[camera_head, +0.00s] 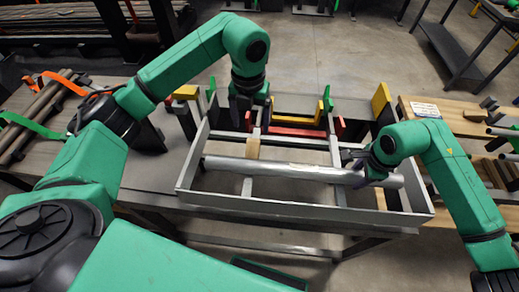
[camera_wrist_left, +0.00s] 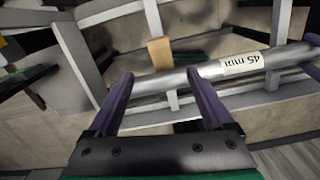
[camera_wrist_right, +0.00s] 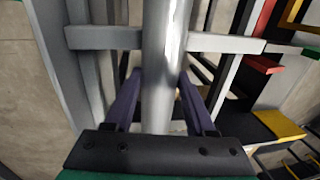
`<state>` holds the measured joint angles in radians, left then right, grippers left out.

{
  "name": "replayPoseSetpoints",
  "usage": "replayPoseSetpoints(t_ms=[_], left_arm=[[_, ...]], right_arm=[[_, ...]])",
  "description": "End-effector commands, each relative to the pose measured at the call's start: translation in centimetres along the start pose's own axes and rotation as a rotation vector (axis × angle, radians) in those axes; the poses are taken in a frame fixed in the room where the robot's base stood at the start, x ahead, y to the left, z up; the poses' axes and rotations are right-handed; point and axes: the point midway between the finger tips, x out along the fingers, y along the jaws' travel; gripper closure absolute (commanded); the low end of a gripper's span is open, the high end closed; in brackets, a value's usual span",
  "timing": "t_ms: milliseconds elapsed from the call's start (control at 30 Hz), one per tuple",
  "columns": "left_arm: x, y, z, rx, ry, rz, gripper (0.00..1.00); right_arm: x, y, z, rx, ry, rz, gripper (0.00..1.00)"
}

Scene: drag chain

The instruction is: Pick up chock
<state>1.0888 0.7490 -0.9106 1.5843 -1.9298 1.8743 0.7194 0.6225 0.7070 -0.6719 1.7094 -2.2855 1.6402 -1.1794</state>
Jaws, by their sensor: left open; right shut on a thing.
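A small tan wooden block, which looks like the chock (camera_head: 252,150), sits on a crossbar of the grey frame, against a silver pipe (camera_head: 285,168). In the left wrist view the chock (camera_wrist_left: 160,52) shows just beyond my fingertips, across the pipe (camera_wrist_left: 262,63), which carries a "45 mm" label. My left gripper (camera_head: 248,112) is open and empty above the frame; its fingertips show in the left wrist view (camera_wrist_left: 160,75). My right gripper (camera_head: 362,172) is shut on the pipe near its right end; its fingers straddle the pipe in the right wrist view (camera_wrist_right: 160,78).
The grey metal frame (camera_head: 245,206) has raised walls and crossbars around the pipe. Red, yellow and green brackets (camera_head: 297,131) stand behind it. Pipes with orange and green straps (camera_head: 38,112) lie on the left table. A wooden bench (camera_head: 450,122) is at right.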

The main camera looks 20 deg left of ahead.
Motion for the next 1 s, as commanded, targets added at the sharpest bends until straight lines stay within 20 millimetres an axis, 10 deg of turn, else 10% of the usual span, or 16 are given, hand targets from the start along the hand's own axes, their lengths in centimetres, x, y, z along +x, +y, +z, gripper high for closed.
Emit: replayPoseSetpoints(t_ms=[700,1000], left_arm=[[10.9,-0.3,-0.9,-0.153,0.003,0.001,0.15],[11.8,-0.3,-0.8,-0.152,0.000,0.000,0.19]], right_arm=[[-0.1,-0.1,0.0,0.001,-0.001,-0.002,1.00],[-0.1,-0.1,0.0,0.001,-0.001,-0.002,1.00]])
